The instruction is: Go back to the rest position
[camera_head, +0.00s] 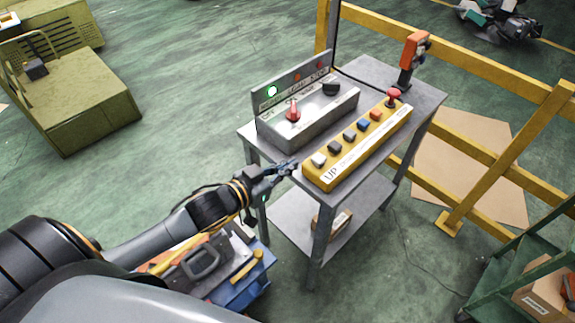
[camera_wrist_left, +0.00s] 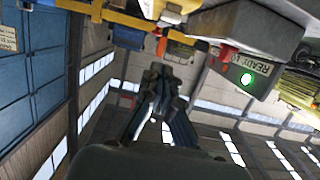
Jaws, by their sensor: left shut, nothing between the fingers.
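My left gripper (camera_head: 284,170) is shut and empty. It is at the near left edge of the grey metal table (camera_head: 426,92), close to the end of the yellow button box (camera_head: 329,178). I cannot tell whether it touches the table. In the left wrist view the closed fingers (camera_wrist_left: 158,84) point up into the picture with nothing between them. The grey control box (camera_head: 318,114) stands on the table with a red lever and a lit green lamp. The lit lamp also shows in the left wrist view (camera_wrist_left: 246,79). My right gripper is not in view.
An orange hand-held control (camera_head: 412,58) stands at the table's back corner. Yellow railings (camera_head: 481,157) run behind and right. A blue toolbox (camera_head: 245,285) is below my left arm. A green cart with a cardboard box (camera_head: 545,290) stands at right. Open floor (camera_head: 190,110) lies left of the table.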

